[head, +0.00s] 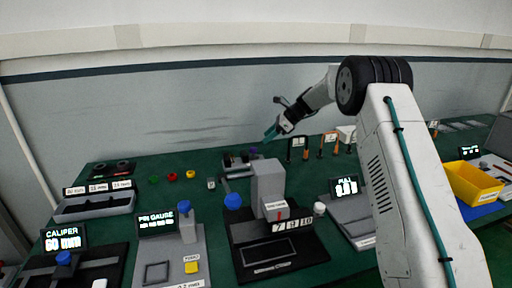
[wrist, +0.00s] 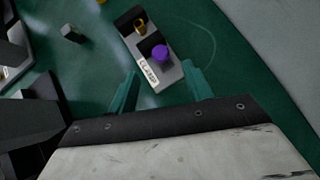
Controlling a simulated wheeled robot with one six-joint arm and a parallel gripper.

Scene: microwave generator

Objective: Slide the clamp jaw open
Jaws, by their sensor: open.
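The clamp is a small grey-based fixture labelled CLAMP (wrist: 164,76). It has dark blocks, a purple knob (wrist: 160,53) near the label and a brass-coloured piece (wrist: 140,27) at its far end. In the head view the clamp (head: 238,161) sits at the back of the green bench, partly hidden by a grey column. My gripper (head: 269,136) is above and to the right of it. In the wrist view my gripper's teal fingers (wrist: 160,68) are spread, with the labelled end of the clamp between their tips in the picture. Nothing is held.
A tall grey instrument (head: 268,185) stands in front of the clamp. Several upright tools (head: 320,147) stand to its right. Small coloured caps (head: 172,176) lie to its left. A yellow bin (head: 472,184) is at the right. Open green surface lies beside the clamp.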

